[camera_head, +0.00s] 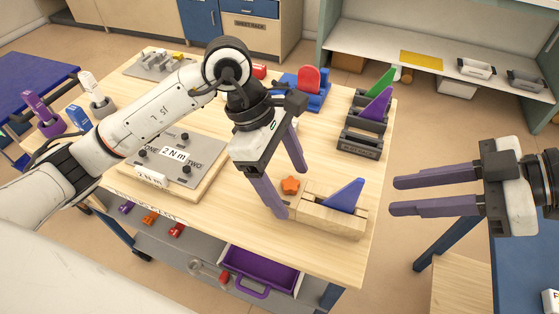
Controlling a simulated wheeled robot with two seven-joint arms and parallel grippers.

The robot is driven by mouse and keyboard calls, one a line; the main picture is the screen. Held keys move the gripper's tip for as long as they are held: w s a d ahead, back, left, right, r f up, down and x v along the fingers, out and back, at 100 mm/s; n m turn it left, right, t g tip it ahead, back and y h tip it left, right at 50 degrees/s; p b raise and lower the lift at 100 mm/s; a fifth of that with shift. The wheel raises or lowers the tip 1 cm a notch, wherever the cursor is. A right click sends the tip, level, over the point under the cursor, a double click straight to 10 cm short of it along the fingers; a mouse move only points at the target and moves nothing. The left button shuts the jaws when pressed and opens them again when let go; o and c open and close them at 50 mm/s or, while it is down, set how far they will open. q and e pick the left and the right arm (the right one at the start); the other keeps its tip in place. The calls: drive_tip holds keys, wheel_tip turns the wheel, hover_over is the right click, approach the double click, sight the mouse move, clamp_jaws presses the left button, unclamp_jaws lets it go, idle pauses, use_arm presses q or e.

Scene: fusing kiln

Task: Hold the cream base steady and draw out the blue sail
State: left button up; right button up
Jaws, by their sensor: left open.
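The cream base (322,217) is a long, pale, wood-like block near the table's front right edge. The blue sail (346,194) is a wedge-shaped fin standing up from its top. An orange star-shaped knob (290,185) shows at the base's left end. My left gripper (291,194) is open over that end, one purple finger to the near side and one to the far side; contact cannot be told. My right gripper (394,196) is open and empty to the right of the base and sail, its fingers pointing left, apart from them in the picture.
A grey torque plate (172,158) lies to the left. A blue holder (301,102) with a red piece stands at the back. A purple drawer (262,268) is open below the front edge.

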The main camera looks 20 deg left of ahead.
use_arm(q)
drive_tip(key=shift+x, duration=1.75)
drive_tip(key=shift+c, duration=1.1)
drive_tip(key=c, duration=0.9)
